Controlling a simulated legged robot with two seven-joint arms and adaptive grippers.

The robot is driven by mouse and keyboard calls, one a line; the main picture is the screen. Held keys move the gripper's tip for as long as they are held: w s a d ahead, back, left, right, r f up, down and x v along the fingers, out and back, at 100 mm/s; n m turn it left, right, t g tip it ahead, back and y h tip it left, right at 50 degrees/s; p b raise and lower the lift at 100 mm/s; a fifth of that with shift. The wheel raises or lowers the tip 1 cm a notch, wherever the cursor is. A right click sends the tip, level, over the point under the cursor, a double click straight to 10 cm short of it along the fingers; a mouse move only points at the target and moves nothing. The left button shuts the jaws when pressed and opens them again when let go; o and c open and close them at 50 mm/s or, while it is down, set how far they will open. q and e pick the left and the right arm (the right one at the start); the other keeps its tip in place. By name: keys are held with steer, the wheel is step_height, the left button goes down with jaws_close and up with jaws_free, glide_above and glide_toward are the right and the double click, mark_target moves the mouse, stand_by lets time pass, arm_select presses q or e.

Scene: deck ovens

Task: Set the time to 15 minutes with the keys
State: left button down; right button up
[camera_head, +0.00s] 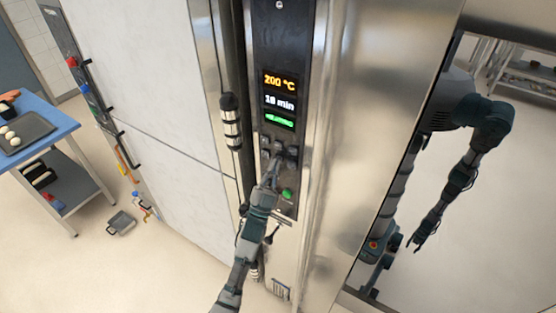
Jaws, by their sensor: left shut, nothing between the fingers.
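The oven's dark control panel (299,22) stands upright in the middle of the view. Its temperature display (279,81) reads 200 °C in orange. The time display (279,103) below seems to read 18 min in white; the second digit is small. Small grey keys (292,151) sit below the displays. My left gripper (273,163) is shut and empty, its tips at the lower part of the key group. The tips hide part of the keys, and I cannot tell whether they touch one. My right gripper is not directly in view.
A green strip (279,121) is lit under the time display, and a green button (287,194) sits lower. A vertical handle (231,122) stands left of the panel. The shiny surface at right reflects a robot (455,170). A blue table (58,124) with a tray is at far left.

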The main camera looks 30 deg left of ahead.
arm_select(q)
steer(key=shift+s+a, duration=0.1)
steer(key=shift+s, duration=0.7)
steer(key=shift+w, duration=0.15)
steer(key=shift+w, duration=0.3)
steer(key=shift+w, duration=0.4)
stand_by(0.6)
steer(key=shift+s, duration=0.1)
steer(key=shift+s+p, duration=0.3)
steer(key=shift+s, duration=0.45)
steer(key=shift+s, duration=0.1)
